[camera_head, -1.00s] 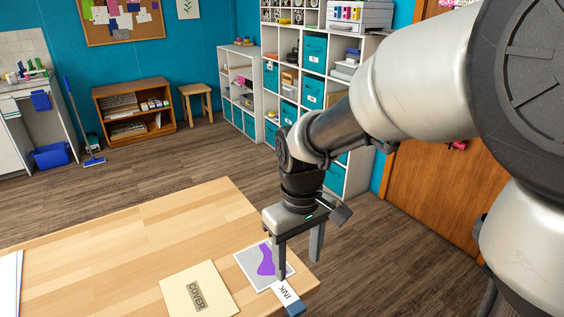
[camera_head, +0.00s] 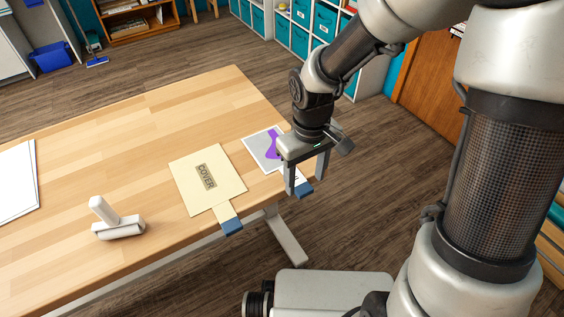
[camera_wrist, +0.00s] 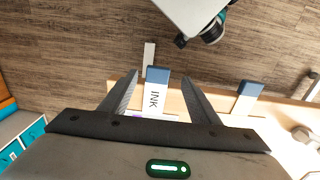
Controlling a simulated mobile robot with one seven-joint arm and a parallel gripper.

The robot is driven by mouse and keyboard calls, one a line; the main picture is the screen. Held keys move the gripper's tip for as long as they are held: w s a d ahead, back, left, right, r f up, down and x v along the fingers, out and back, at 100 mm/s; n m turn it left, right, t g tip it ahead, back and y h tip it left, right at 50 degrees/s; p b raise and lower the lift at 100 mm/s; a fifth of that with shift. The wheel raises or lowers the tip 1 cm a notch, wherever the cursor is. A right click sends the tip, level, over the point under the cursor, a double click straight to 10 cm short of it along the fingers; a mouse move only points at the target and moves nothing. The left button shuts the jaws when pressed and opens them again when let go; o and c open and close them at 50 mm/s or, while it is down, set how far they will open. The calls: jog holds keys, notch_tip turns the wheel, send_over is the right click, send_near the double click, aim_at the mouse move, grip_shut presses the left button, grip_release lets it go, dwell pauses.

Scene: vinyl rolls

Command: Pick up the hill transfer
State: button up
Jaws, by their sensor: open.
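The sheet with a purple shape, which I take for the hill transfer (camera_head: 257,148), lies at the table's right edge in the head view. Its white tab with a blue end (camera_head: 304,190) juts past the edge. My gripper (camera_head: 306,182) is open and points down over this tab, hiding part of it and of the sheet. In the wrist view the "INK" tab (camera_wrist: 153,98) lies between the two spread fingers of my gripper (camera_wrist: 158,76). Whether the fingers are level with the tab or above it, I cannot tell.
A cream "COVER" sheet (camera_head: 190,188) with its own blue-ended tab (camera_head: 231,227) lies to the left. A white roller or squeegee tool (camera_head: 118,225) stands farther left on the table (camera_head: 125,140). White sheets (camera_head: 20,180) lie at the far left. Bare wood is clear between.

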aim_at(305, 191)
notch_tip(305, 191, down, 4)
jog(key=shift+d+r+b, duration=0.15)
jog(key=shift+b, duration=0.4)
jog(key=c, duration=1.1)
notch_tip(305, 191, up, 10)
jog(key=p, duration=0.3)
jog(key=shift+r+p, duration=0.1)
jog(key=shift+p, duration=0.2)
jog(key=shift+c, duration=0.2)
jog(key=o, duration=0.5)
grip_shut()
jog(key=shift+w, duration=0.1)
